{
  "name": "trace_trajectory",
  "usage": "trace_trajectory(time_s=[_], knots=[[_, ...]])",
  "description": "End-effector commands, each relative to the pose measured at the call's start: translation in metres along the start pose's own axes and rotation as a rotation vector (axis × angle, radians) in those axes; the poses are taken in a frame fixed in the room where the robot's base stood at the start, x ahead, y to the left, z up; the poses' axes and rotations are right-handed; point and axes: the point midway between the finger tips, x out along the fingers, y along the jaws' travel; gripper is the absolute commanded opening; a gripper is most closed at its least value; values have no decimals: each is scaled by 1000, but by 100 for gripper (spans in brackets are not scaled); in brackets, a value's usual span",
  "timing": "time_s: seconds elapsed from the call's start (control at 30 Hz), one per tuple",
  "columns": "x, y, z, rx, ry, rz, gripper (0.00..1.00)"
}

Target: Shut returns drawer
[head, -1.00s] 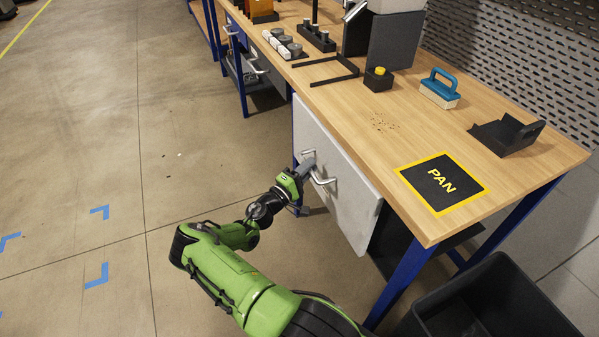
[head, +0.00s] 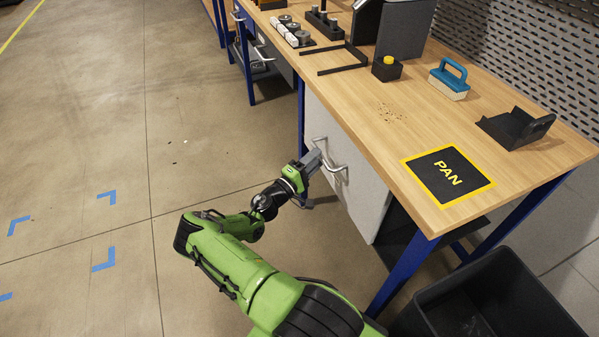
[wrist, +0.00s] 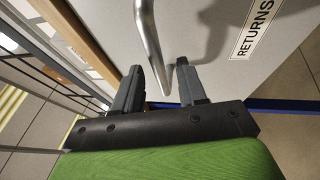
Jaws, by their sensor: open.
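The returns drawer has a pale grey-white front (head: 352,195) under the bench's front edge. It looks close to flush with the bench, but I cannot tell if it is fully shut. Its metal bar handle (head: 335,168) sticks out from the front. In the wrist view the front (wrist: 205,25) carries a RETURNS label (wrist: 254,25). My gripper (head: 320,160) is at the handle. In the wrist view my gripper (wrist: 160,68) has its fingers apart, with the handle bar (wrist: 150,40) reaching between them, not clamped. Whether either finger touches the bar is unclear.
The wooden bench top (head: 400,160) holds a PAN mat (head: 447,176), a blue-handled brush (head: 449,80), a black dustpan (head: 515,128) and a yellow-button box (head: 387,68). A blue bench leg (head: 402,272) and a black bin (head: 490,300) stand to the right. Floor at left is clear.

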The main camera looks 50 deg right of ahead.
Motion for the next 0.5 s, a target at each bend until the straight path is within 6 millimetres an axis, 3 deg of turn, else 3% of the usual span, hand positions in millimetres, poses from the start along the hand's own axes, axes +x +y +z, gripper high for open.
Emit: trace_trajectory(time_s=[0.3, 0.5], knots=[[-92, 2, -1, 0, 5, -1, 41], [-127, 0, 0, 1, 1, -1, 41]])
